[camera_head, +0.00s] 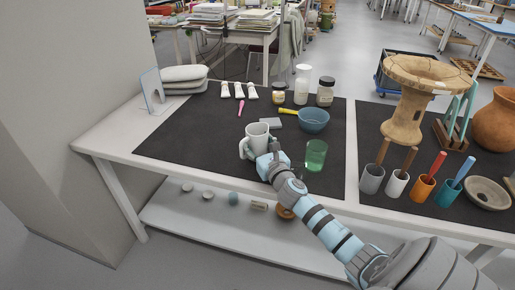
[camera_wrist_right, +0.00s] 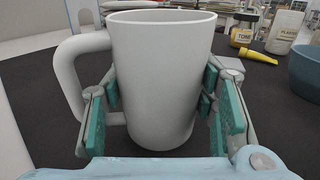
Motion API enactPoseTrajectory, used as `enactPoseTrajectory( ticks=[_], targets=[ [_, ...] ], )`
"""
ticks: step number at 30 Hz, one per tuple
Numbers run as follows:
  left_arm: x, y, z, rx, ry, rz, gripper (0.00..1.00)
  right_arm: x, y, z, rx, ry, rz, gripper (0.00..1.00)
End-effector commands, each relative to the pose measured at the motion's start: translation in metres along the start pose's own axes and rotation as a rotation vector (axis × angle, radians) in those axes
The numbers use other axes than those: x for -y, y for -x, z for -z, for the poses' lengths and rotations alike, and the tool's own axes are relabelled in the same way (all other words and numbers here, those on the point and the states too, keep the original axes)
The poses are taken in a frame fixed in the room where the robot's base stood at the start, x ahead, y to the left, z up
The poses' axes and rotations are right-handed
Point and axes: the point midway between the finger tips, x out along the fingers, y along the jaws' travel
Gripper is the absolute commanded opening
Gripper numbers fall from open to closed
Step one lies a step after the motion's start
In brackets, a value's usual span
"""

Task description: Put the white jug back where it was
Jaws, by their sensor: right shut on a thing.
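The white jug (camera_head: 258,136) stands upright over the dark mat on the table, left of the green glass. My right gripper (camera_head: 262,157) comes from the lower right and is shut around the jug's body. In the right wrist view the jug (camera_wrist_right: 160,85) fills the middle, its handle to the left, with the teal finger pads of my right gripper (camera_wrist_right: 158,112) against both sides. Whether its base touches the mat is hard to tell. My left gripper is not in view.
A green glass (camera_head: 316,155) stands close to the right of the gripper. A blue bowl (camera_head: 313,120), bottles and jars stand behind. The mat (camera_head: 190,135) is clear to the left. Cups with tools (camera_head: 397,183) stand at the right.

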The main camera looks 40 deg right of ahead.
Motion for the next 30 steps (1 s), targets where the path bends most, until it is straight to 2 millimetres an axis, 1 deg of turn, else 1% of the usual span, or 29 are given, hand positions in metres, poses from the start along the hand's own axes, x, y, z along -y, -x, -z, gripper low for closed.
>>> enactPoseTrajectory(
  ticks=[3,9,10,13,22,26,29,30],
  targets=[
    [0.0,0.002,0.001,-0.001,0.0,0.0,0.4,0.0,0.0,-0.002,0.001,0.0,0.0,0.16],
    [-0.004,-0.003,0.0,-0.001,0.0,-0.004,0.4,0.0,0.0,0.004,0.0,0.0,0.001,0.16],
    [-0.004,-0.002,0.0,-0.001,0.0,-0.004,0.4,0.0,0.0,0.004,0.0,0.0,0.001,0.57],
    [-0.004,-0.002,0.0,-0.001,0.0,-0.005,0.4,0.0,0.0,0.003,0.0,0.0,0.001,0.72],
    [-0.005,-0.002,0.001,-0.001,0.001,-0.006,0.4,0.0,0.0,0.003,0.0,0.0,0.0,0.72],
    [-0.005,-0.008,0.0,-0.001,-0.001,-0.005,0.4,0.0,0.001,0.003,0.001,0.0,-0.001,0.72],
    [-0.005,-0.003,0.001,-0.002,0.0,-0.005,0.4,0.0,0.017,0.002,-0.001,0.002,-0.001,0.72],
    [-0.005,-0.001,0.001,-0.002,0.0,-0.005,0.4,0.0,0.025,0.001,-0.001,0.003,-0.001,0.72]
  ],
)
